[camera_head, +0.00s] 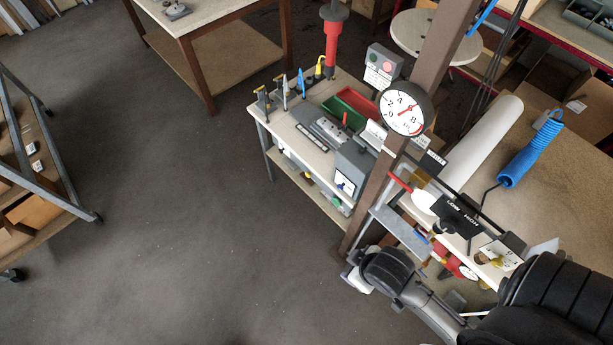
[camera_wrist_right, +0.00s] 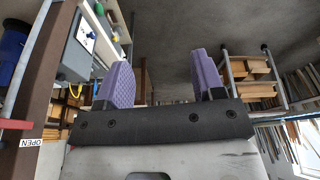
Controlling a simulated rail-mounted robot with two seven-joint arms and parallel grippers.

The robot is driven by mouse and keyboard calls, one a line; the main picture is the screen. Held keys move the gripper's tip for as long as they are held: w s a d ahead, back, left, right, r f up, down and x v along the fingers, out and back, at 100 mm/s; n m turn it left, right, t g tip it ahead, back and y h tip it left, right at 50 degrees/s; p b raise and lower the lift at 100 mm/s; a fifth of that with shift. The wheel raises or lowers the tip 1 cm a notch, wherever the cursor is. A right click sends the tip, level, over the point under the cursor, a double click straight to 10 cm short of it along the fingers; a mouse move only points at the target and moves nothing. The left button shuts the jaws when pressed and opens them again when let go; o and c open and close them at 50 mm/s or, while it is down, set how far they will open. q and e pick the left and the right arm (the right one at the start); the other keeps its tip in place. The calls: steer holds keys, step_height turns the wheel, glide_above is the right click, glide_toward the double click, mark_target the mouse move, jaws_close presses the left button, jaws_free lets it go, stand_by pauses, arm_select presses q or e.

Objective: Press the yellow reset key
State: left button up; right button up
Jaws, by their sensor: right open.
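I cannot single out a yellow reset key for certain. A grey box (camera_head: 352,170) with a white front panel and a small dark mark stands at the near corner of the small bench. In the right wrist view a grey box (camera_wrist_right: 75,55) at upper left has a white panel with a small blue and yellow part (camera_wrist_right: 88,34). My right gripper (camera_wrist_right: 163,80) is open, with two purple ribbed fingers apart and nothing between them. In the head view my right arm comes in from the lower right, its fingers not clearly seen. My left gripper is not in view.
A brown post (camera_head: 375,200) with a round gauge (camera_head: 404,109) stands beside the small bench (camera_head: 345,88). A workbench (camera_head: 560,150) at right carries a white roll and a blue coiled hose (camera_head: 530,150). A cart (camera_head: 45,175) stands at left. The floor between is clear.

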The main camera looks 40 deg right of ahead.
steer(key=shift+a, duration=0.1)
jaws_close()
steer(key=shift+w, duration=0.1)
stand_by(1.2)
